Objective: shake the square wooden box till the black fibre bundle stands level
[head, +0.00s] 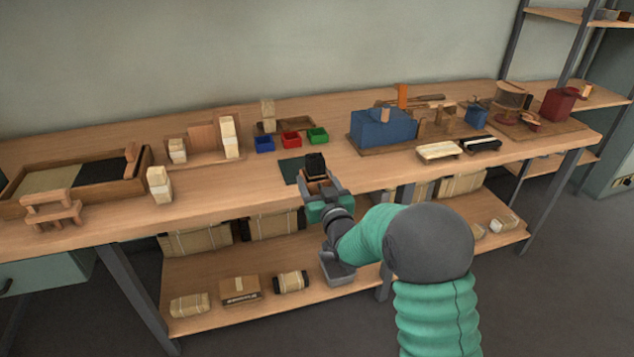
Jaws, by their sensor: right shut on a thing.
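The square wooden box (319,186) is small and brown, at the front middle of the bench in the head view. The black fibre bundle (316,163) stands up out of its top; whether the fibre ends are level is too small to tell. My right gripper (322,196) is shut on the wooden box and hides its lower front. The box is at the edge of a dark green mat (291,171); I cannot tell whether it touches the mat or the bench. My left gripper is not in view.
Blue (264,144), red (290,139) and green (317,135) bins stand behind the mat. A blue machine (382,128) stands to the right, near a pale fibre block (438,151). A wooden tray (137,188) lies at the left.

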